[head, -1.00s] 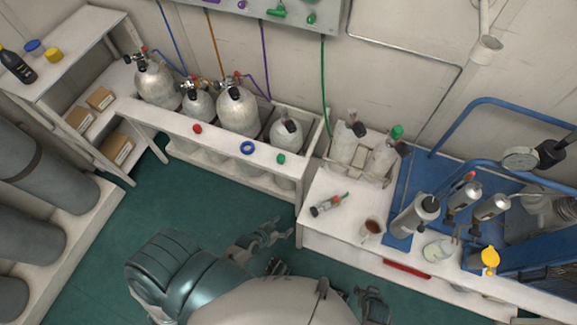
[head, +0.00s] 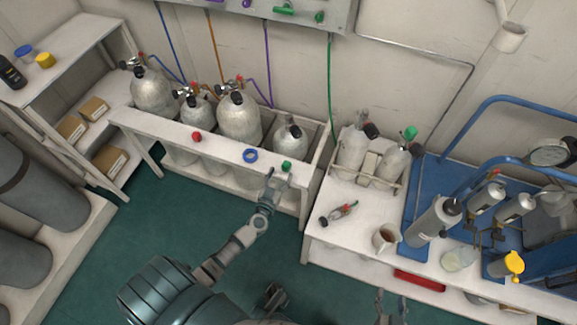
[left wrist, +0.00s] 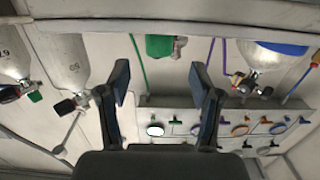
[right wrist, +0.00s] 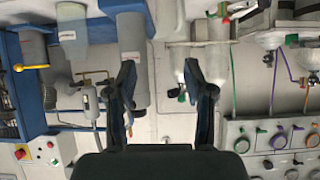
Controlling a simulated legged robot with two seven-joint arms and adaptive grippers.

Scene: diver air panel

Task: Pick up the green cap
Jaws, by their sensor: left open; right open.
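The green cap (head: 287,166) sits on the front ledge of the white cylinder rack (head: 225,152), to the right of a blue ring (head: 250,155). In the left wrist view the green cap (left wrist: 160,46) appears large, beyond and between my spread fingertips. My left gripper (head: 276,178) is open and empty, just in front of and close to the cap; I see no contact. My right gripper (head: 392,304) is open and empty, low near the bottom edge, in front of the white bench.
A red cap (head: 196,137) shares the ledge, with silver cylinders (head: 239,118) standing behind. Another green top (head: 410,133) is on a cylinder at the right. The white bench (head: 340,240) holds a mug (head: 386,237) and a small valve tool (head: 338,214). Open floor lies before the rack.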

